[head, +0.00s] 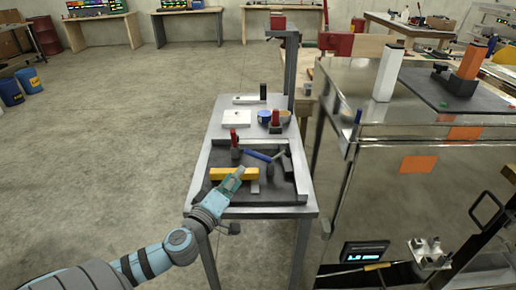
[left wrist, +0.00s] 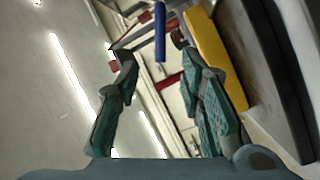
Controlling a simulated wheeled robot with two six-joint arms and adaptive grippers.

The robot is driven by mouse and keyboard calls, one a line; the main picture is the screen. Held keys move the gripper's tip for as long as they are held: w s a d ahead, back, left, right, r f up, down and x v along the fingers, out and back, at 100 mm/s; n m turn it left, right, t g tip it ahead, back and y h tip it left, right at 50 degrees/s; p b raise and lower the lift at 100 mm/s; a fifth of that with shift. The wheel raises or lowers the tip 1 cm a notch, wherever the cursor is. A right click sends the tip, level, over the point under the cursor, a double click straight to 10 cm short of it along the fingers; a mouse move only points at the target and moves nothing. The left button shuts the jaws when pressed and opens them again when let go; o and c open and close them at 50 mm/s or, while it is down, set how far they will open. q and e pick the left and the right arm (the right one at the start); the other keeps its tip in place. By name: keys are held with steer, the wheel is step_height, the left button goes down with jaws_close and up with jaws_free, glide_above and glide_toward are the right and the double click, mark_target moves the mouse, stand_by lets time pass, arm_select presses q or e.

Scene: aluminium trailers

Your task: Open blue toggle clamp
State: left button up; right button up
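The blue toggle clamp's handle (head: 258,155) slants over the dark mat on the metal table in the head view, just beyond my left gripper. In the left wrist view the blue handle (left wrist: 160,32) shows upright between the fingertips; I cannot tell whether they touch it. My left gripper (head: 239,173) is above the yellow block's right end. In the left wrist view the left gripper (left wrist: 153,48) has its fingers apart with nothing held. The clamp's base is partly hidden among dark parts. My right gripper is not in view.
A yellow block (head: 228,174) lies on the mat, beside a red-handled clamp (head: 234,140). Another red-handled piece (head: 275,120) and round containers stand behind. A metal post (head: 291,75) rises at the table's back right. A shiny trailer (head: 420,160) stands close on the right.

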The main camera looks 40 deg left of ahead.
mark_target(251, 152)
arm_select(q)
steer(key=w, duration=0.1)
steer(key=w+a, duration=0.1)
steer(key=w, duration=0.1)
steer(key=w+a+r+p, duration=0.1)
steer(key=w, duration=0.1)
steer(key=shift+a, duration=0.15)
steer(key=x, duration=0.1)
steer(key=p+x, duration=0.1)
steer(key=x, duration=0.3)
steer(key=shift+w+f+p, duration=0.25)
steer(key=shift+f+p, duration=0.05)
steer(key=shift+w, duration=0.45)
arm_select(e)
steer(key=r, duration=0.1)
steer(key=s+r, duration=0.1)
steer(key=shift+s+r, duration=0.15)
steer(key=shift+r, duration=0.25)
arm_select(q)
steer(key=shift+c, duration=0.2)
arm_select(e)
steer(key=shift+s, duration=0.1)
arm_select(q)
jaws_close()
steer(key=shift+a, duration=0.1)
